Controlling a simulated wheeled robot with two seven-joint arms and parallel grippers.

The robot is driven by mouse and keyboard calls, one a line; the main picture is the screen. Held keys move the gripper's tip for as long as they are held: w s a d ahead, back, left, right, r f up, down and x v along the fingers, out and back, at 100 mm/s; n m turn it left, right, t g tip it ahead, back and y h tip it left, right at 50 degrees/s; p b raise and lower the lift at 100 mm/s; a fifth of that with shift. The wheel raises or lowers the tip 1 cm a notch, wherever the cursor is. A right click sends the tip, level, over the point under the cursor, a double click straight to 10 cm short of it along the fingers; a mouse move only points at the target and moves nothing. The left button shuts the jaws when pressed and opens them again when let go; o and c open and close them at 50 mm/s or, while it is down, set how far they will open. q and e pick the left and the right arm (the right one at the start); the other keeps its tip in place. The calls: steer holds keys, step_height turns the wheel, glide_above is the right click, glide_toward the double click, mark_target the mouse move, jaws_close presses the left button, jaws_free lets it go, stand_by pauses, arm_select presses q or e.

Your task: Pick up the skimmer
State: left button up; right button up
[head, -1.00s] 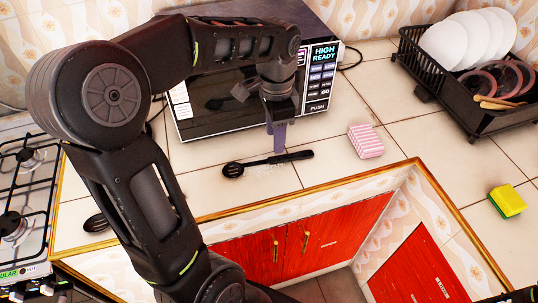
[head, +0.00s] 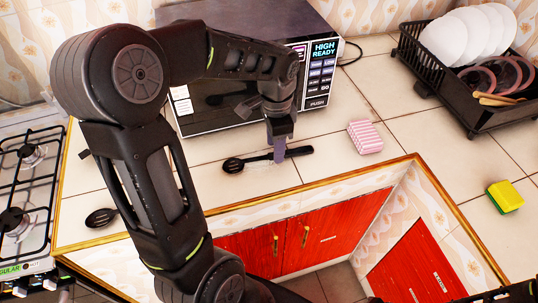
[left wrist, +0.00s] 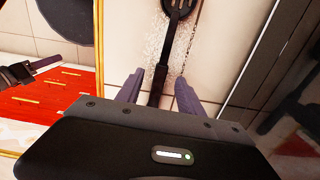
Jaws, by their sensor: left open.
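The skimmer (head: 233,166) is black, with a slotted head at the left and a straight handle reaching right. It lies flat on the tiled counter in front of the microwave. My left gripper (head: 279,152) points down at its handle, open. In the left wrist view the skimmer's slotted head (left wrist: 178,8) is at the top, and its handle runs down between the two purple fingers of my left gripper (left wrist: 160,80), with gaps on both sides. My right gripper (left wrist: 45,64) shows partly at the left edge of the left wrist view; its opening is unclear.
The microwave (head: 240,115) stands close behind the gripper. A pink striped sponge pack (head: 365,137) lies to the right. Another black utensil (head: 101,217) lies at the left near the gas stove (head: 28,165). A dish rack (head: 455,100) and a yellow-green sponge (head: 505,197) are farther right.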

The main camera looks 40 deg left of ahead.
arm_select(q)
step_height(320, 180, down, 2)
steer(key=shift+f, duration=0.1)
steer(key=shift+c, duration=0.6)
jaws_close()
stand_by(0.4)
